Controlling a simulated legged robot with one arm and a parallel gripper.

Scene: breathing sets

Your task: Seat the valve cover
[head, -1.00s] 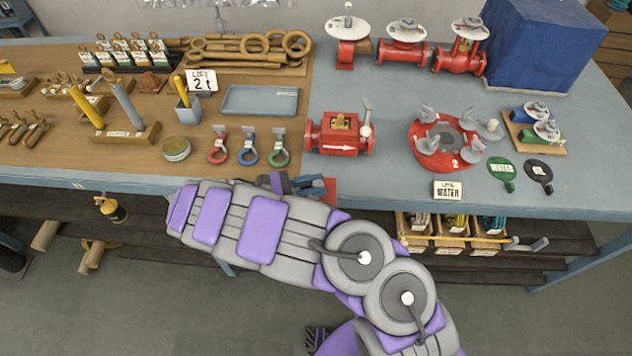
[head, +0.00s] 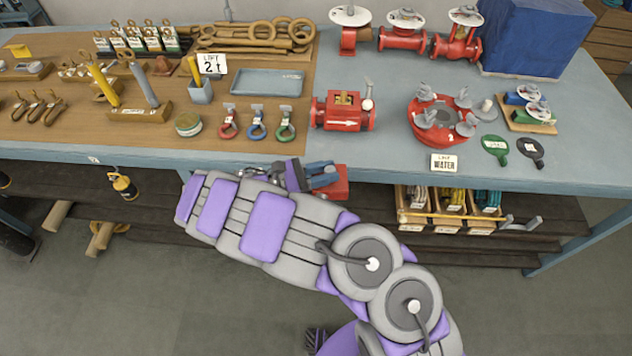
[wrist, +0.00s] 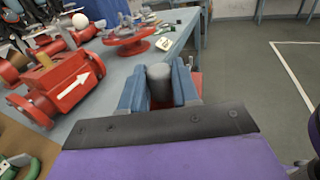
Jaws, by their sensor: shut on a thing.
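The red valve body (head: 335,119) with a white arrow stands near the front edge of the bench, brass-coloured parts showing in its top. It is also at left in the wrist view (wrist: 62,86). My gripper (head: 322,174) is in front of the bench edge, below the valve in the head picture. Its blue fingers (wrist: 159,88) are shut on a grey cylindrical knob (wrist: 159,82). A red block (head: 338,187), apparently the valve cover, shows beyond the fingers and hangs apart from the valve. Most of the cover is hidden by the fingers in the wrist view.
A red round flange (head: 428,135) with grey clamps stands right of the valve, with a "line water" sign (head: 444,163) in front. Coloured shackles (head: 257,127) lie left of the valve. The bench's front edge (head: 390,175) is close to my gripper.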

